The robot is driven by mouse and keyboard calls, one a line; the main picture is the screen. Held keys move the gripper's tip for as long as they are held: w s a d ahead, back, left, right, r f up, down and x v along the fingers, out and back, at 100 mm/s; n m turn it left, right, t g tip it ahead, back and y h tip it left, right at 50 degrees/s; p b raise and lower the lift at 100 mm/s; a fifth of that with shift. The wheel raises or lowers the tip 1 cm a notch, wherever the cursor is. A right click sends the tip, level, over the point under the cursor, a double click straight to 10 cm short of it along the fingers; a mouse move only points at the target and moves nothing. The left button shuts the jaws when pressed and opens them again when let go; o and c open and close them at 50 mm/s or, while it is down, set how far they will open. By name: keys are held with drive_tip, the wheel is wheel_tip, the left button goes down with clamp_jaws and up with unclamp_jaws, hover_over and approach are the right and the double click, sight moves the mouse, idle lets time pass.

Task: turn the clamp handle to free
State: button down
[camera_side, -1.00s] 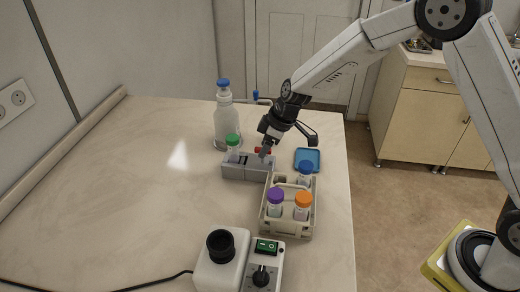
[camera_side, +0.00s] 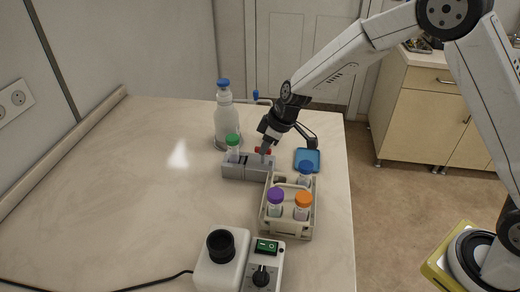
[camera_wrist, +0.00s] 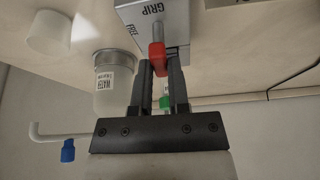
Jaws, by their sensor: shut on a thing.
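The grey clamp block (camera_side: 234,172) sits on the table, with a green-capped tube (camera_side: 232,150) upright at its left part. My gripper (camera_wrist: 161,66) is shut on the red end, one finger on each side. In the side view my gripper (camera_side: 266,148) is at the clamp's right part, partly hiding the red end (camera_side: 258,150).
A water bottle (camera_side: 228,123) with a blue cap stands behind the clamp. A rack (camera_side: 291,234) with several capped tubes is in front, a blue tray (camera_side: 312,155) to the right. A white device (camera_side: 222,270) is at the front. The table's left side is clear.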

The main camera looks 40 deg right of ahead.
drive_tip(key=shift+m, duration=0.3)
drive_tip(key=shift+s+a+m+t+h, duration=0.1)
drive_tip(key=shift+m+t+h, duration=0.25)
drive_tip(key=shift+m, duration=0.6)
drive_tip(key=shift+a+m+t+h, duration=0.15)
drive_tip(key=shift+m+h, duration=0.3)
drive_tip(key=shift+m, duration=0.5)
drive_tip(key=shift+m+h, duration=0.8)
drive_tip(key=shift+m, duration=1.4)
drive_tip(key=shift+a+m+h, duration=0.15)
drive_tip(key=shift+m+h, duration=0.75)
drive_tip(key=shift+m, duration=1.4)
drive_tip(key=shift+a+m+g+h, duration=0.1)
drive_tip(key=shift+m+g+h, duration=0.5)
drive_tip(key=shift+m, duration=1.3)
drive_tip(key=c, duration=0.6)
unclamp_jaws()
